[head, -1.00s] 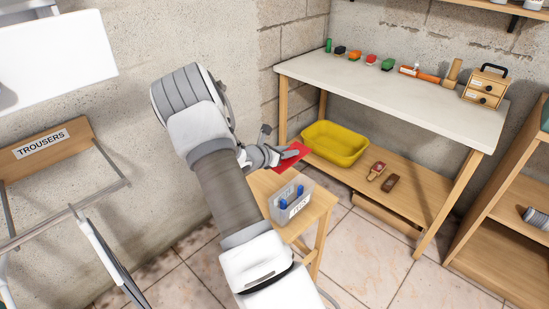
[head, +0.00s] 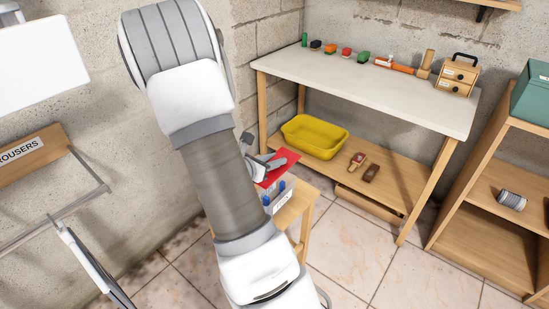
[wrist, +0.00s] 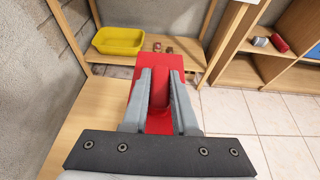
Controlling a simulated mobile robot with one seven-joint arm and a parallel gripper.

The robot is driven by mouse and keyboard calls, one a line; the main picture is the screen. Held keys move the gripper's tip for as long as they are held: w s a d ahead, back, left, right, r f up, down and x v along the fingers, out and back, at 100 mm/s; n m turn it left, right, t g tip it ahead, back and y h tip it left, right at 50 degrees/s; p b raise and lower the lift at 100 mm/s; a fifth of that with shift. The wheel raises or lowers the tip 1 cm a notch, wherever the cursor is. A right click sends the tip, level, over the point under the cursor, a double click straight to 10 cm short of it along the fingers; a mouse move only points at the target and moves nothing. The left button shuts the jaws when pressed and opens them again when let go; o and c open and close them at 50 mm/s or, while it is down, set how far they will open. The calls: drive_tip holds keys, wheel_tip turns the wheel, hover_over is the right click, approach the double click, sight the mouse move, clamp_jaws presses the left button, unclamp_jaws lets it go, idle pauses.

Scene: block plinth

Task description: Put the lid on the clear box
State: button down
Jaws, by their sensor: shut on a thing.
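The red lid (head: 283,161) is held by my gripper (head: 264,166). In the head view it appears tilted and just above the clear box. In the wrist view the red lid (wrist: 160,61) extends beyond the two grey fingers of my gripper (wrist: 161,73), which are closed on its red middle part. The clear box (head: 270,198) stands on a small wooden stand (head: 298,207), with blue items inside and a white label on its front. My arm hides its left part. The box is not visible in the wrist view.
A yellow tub (head: 315,137) and two small brown objects sit on the lower shelf of the white-topped workbench (head: 370,92). Several small coloured items line the bench top. A wooden shelf unit (head: 490,200) stands at the right. Tiled floor lies open between.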

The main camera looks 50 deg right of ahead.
wheel_tip(320, 180, down, 6)
drive_tip(key=b, duration=0.6)
drive_tip(key=shift+f+b, duration=1.1)
idle(1.5)
drive_tip(key=shift+c, duration=0.6)
unclamp_jaws()
drive_tip(key=shift+r, duration=0.2)
drive_tip(key=shift+r+p, duration=2.1)
drive_tip(key=shift+r, duration=0.3)
